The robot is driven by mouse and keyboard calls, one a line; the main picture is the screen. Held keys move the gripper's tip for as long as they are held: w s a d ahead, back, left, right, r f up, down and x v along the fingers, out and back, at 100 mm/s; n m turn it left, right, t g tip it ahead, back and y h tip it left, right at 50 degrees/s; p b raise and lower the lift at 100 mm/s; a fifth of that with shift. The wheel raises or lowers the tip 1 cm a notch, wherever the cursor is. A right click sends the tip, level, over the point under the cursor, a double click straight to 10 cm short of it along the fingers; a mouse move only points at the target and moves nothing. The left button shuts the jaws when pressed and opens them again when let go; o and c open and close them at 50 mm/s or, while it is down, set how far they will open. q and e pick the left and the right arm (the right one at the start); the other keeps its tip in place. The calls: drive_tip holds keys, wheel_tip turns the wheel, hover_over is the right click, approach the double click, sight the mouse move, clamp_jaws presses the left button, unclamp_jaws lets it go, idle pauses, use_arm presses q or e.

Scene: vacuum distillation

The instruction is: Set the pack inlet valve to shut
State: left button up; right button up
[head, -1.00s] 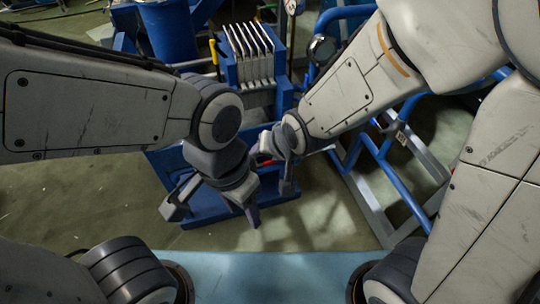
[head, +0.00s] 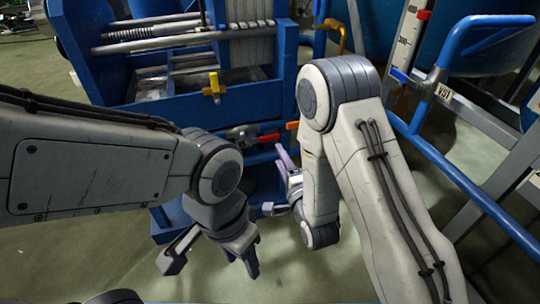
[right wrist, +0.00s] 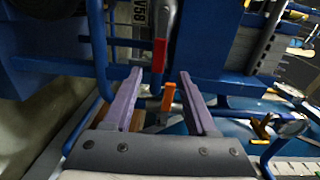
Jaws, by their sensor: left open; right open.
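A lever valve with a red handle (head: 268,138) sits low on the front of the blue press frame. Just right of it is an orange handle (head: 292,125). I cannot tell which belongs to the pack inlet valve. In the right wrist view, the red handle (right wrist: 159,55) and the orange handle (right wrist: 168,97) show between the spread fingers of my right gripper (right wrist: 161,78), apart from both fingers. In the head view my right gripper (head: 272,178) is below the handles, partly hidden by its arm. My left gripper (head: 211,267) hangs open and empty, lower left.
A yellow valve handle (head: 213,86) is on the blue press frame (head: 170,112). Blue tubular rails (head: 470,190) and a tagged post stand at the right. Bare floor (head: 85,255) lies at lower left.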

sight(270, 139)
drive_tip(key=b+x, duration=1)
drive_tip(key=shift+w+d, duration=0.1)
drive_tip(key=shift+w, duration=0.1)
clamp_jaws()
drive_tip(key=shift+f, duration=0.1)
idle(1.5)
